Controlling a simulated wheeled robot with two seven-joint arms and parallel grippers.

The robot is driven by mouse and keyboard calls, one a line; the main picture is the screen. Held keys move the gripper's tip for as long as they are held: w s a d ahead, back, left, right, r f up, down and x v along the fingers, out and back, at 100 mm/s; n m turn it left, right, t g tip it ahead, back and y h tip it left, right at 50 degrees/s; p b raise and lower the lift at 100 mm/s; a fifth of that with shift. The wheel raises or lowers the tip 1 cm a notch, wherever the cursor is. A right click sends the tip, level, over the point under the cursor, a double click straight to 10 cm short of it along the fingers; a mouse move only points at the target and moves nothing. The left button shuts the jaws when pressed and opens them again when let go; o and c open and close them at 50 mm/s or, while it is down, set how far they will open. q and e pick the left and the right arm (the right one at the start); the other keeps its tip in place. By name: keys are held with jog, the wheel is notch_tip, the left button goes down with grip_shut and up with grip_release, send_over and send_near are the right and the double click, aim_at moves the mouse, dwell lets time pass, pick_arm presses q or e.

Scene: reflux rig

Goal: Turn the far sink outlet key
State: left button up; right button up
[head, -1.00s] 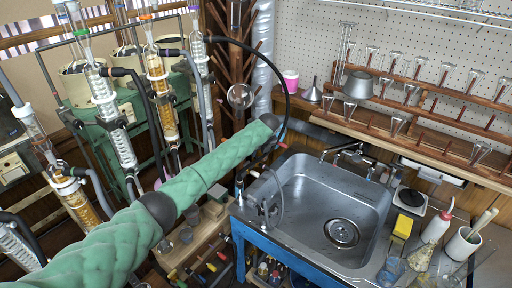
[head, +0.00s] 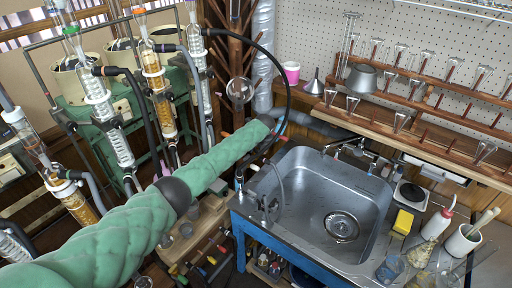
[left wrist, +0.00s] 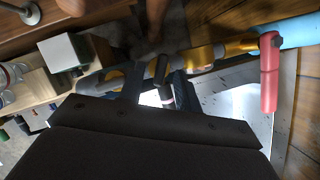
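The sink (head: 305,188) stands right of centre in the head view, with outlet fittings at its left rim. My left arm, in a green padded sleeve, reaches to the sink's far left corner. My left gripper (head: 262,154) is there, small and partly hidden. In the left wrist view its two dark fingers (left wrist: 156,82) are apart, with a dark handle-like part (left wrist: 161,69) between them. A red key (left wrist: 270,75) on a brass fitting (left wrist: 205,55) lies to the right, outside the fingers. It also shows as a small red tip (head: 283,138). I cannot tell whether the fingers touch anything.
A black hose (head: 275,65) arches over the gripper's area. A faucet (head: 352,150) stands at the sink's back. Glass condensers (head: 155,85) on a green frame stand left of my arm. A yellow sponge (head: 403,221) and a white bottle (head: 438,222) are right of the sink.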

pick_arm(q)
jog(key=shift+w+f, duration=0.15)
jog(key=shift+f, duration=0.1)
jog(key=shift+c, duration=0.4)
pick_arm(e)
jog(key=shift+w+d, duration=0.1)
pick_arm(q)
jog(key=shift+r, duration=0.1)
grip_shut()
